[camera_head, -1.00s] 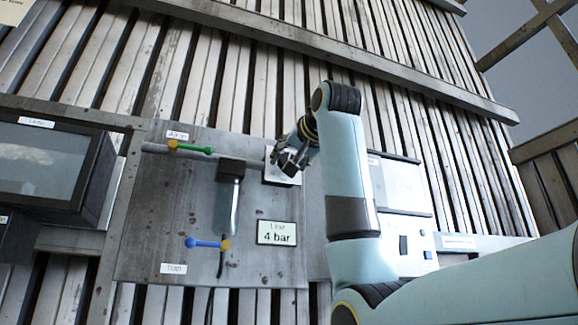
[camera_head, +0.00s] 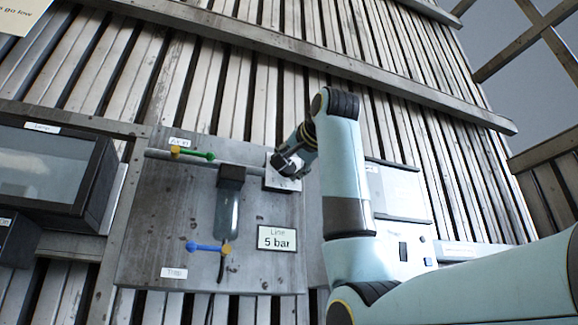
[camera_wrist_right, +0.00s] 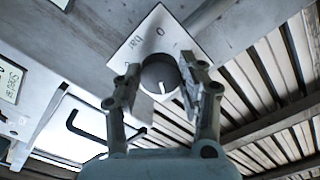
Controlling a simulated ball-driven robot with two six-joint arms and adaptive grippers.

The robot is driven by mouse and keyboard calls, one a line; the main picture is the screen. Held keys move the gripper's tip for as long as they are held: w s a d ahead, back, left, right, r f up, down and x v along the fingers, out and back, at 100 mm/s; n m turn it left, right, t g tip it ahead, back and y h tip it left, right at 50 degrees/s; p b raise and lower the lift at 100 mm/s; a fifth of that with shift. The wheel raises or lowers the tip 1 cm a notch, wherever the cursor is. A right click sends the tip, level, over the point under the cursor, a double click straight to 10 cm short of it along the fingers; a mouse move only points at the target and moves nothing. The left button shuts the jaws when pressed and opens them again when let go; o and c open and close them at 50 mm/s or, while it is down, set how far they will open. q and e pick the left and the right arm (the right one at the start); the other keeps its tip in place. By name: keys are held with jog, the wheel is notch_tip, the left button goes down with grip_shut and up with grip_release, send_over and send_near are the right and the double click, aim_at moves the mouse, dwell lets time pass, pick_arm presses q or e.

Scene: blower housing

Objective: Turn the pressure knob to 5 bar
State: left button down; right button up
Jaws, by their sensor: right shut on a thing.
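The pressure knob (camera_wrist_right: 160,74) is a dark round knob with a white pointer line, on a white square dial plate (camera_wrist_right: 150,38) marked "bar" and "0". My right gripper (camera_wrist_right: 166,88) is shut on the knob, one finger on each side. In the head view my right gripper (camera_head: 289,163) covers the knob, and only part of the dial plate (camera_head: 283,184) shows. The line display (camera_head: 277,239) reads "5 bar". My left gripper is not in view.
The grey panel (camera_head: 150,220) also carries a green-handled valve (camera_head: 195,154), a blue-handled valve (camera_head: 208,246) and a hanging filter bowl (camera_head: 228,205). A dark-framed window box (camera_head: 98,190) stands out at the left. A white cabinet (camera_head: 400,190) is at the right.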

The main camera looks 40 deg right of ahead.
jog(key=o, duration=1.2)
jog(key=shift+s, duration=0.1)
jog(key=v, duration=1.2)
